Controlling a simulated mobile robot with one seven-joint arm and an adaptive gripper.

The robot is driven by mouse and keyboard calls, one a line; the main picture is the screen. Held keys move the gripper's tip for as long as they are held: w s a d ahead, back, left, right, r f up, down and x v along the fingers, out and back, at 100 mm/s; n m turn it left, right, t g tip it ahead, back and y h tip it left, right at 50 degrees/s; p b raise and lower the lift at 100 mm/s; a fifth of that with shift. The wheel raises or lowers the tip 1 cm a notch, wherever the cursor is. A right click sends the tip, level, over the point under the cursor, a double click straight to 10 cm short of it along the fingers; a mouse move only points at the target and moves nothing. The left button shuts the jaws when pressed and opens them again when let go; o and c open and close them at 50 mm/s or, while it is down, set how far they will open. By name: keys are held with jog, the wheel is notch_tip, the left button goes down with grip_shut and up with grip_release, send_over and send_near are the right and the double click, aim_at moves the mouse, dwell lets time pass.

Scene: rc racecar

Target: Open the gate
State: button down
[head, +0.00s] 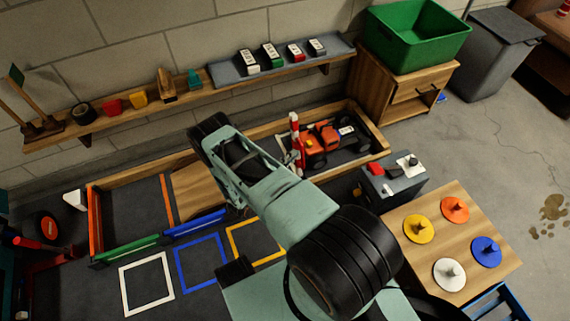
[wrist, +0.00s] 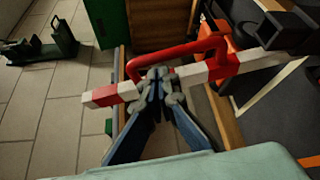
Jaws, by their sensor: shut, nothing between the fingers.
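The gate is a red-and-white striped bar (wrist: 225,68) with a red loop handle (wrist: 190,52). In the wrist view it runs across the picture, its striped end at the left and a dark mount (wrist: 285,28) at the right. It also shows in the head view (head: 295,130), standing out beside the orange racecar (head: 322,140). My gripper (wrist: 157,78) is shut, its fingertips together at the bar just below the handle. They overlap the bar in view; I cannot tell whether they touch it. In the head view my arm hides the fingers.
A wood-edged track bay (head: 376,135) surrounds the car. A grey box with controls (head: 392,188) and a wooden table (head: 425,255) with coloured knobbed discs stand to the right. A shelf (head: 130,120) runs along the wall above. Coloured floor squares (head: 148,284) lie at lower left.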

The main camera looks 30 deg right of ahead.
jog(key=shift+x, duration=0.8)
jog(key=s, duration=0.2)
jog(key=s+p, duration=0.1)
jog(key=s, duration=0.2)
jog(key=shift+s+a+f, duration=0.15)
jog(key=shift+s+f, duration=0.05)
jog(key=shift+s, duration=0.05)
jog(key=shift+a, duration=0.1)
